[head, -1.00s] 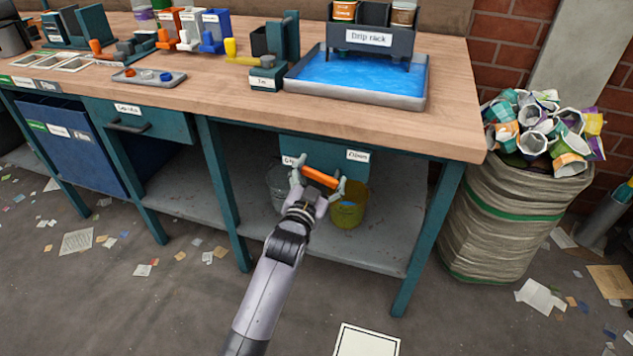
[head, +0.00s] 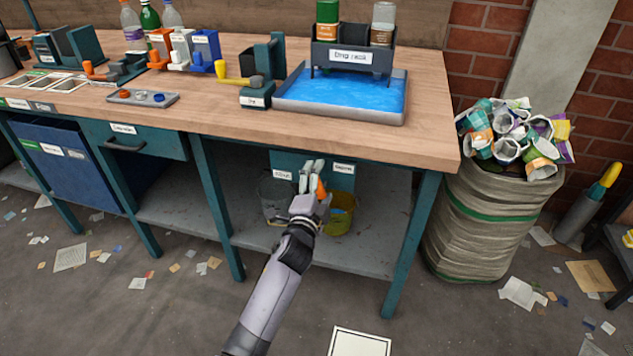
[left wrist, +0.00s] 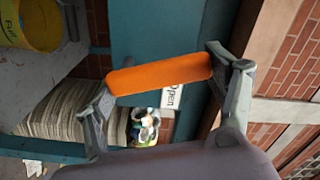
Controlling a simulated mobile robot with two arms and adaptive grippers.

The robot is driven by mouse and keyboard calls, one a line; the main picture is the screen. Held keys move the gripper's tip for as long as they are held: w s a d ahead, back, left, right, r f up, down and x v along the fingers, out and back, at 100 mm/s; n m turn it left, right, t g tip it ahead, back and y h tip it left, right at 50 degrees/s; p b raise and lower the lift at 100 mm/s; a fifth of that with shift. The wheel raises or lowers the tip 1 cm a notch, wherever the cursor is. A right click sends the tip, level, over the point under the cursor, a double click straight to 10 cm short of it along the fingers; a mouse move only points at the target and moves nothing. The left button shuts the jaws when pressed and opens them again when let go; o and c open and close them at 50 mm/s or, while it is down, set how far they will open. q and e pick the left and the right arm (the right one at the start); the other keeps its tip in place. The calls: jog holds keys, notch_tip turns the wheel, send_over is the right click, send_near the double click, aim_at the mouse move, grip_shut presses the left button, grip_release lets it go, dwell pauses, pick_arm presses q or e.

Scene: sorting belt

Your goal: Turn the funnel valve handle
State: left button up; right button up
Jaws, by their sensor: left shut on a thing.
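The orange valve handle (head: 320,188) is in front of a teal panel (head: 340,184) under the workbench, mostly hidden by my gripper in the head view. My left gripper (head: 313,172) is shut on it. In the left wrist view the orange handle (left wrist: 160,74) lies slightly tilted between the two grey fingertips, one at each end. A label reading "Open" (left wrist: 172,97) is on the panel just behind the handle. In the head view, white labels sit left (head: 283,175) and right (head: 343,168) of the gripper. My right gripper is not in view.
A grey bucket (head: 274,192) and a yellow bucket (head: 340,221) stand under the panel on the lower shelf (head: 375,250). The bench top (head: 225,118) overhangs them, with table legs on both sides. A full sack (head: 470,232) stands at right. Floor in front holds scattered paper.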

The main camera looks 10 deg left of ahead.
pick_arm(q)
jog(key=shift+d+m, duration=0.3)
jog(key=shift+m, duration=0.65)
jog(key=shift+d+m, duration=0.3)
jog(key=shift+m, duration=0.65)
jog(key=o, duration=1.7)
jog(key=shift+f, duration=0.1)
jog(key=shift+s, duration=0.1)
